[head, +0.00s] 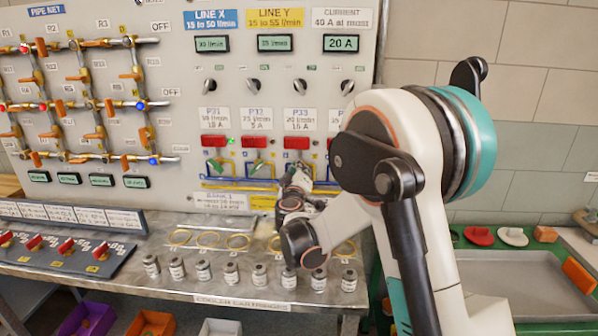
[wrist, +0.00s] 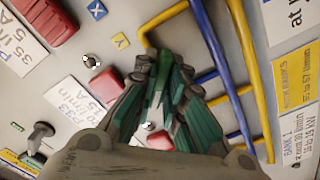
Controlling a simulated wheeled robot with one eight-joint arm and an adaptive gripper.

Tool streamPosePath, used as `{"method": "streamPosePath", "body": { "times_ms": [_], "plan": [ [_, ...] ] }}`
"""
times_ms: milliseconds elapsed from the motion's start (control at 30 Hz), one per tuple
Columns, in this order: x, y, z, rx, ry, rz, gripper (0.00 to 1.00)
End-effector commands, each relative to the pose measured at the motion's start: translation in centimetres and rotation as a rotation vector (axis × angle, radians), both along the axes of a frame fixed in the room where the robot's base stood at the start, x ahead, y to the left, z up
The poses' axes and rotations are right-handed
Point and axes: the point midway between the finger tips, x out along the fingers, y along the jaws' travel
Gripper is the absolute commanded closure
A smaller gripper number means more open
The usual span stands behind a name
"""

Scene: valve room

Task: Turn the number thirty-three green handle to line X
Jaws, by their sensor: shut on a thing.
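My gripper (wrist: 160,82) is at the panel, its two dark green and grey fingers shut on the green handle (wrist: 157,92) under the red P33 block. Only a sliver of that handle shows between the fingers, so I cannot tell which line it points to. In the head view my gripper (head: 296,182) covers the handle below the P33 label (head: 299,118) and its red block (head: 297,142).
Blue and yellow pipes (wrist: 208,35) run close beside my fingers. Green handles of the neighbouring columns (head: 215,166) (head: 258,166) sit to the left. Below, a shelf holds yellow rings (head: 208,239) and several small canisters (head: 203,269) under my forearm.

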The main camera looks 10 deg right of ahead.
Motion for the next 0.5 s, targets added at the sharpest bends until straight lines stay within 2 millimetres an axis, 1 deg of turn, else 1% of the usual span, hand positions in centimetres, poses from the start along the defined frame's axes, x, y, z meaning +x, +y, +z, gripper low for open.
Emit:
{"method": "streamPosePath", "body": {
  "times_ms": [233,267,300,333,500],
  "plan": [
    [0.10,0.13,0.11,-0.001,0.000,0.004,1.00],
    [0.10,0.15,0.11,-0.001,0.000,0.004,0.82],
    [0.10,0.14,0.10,-0.001,0.000,0.004,0.73],
    [0.09,0.14,0.10,-0.001,0.000,0.004,0.70],
    [0.05,0.08,0.06,0.000,-0.001,0.002,0.70]
  ]
}}
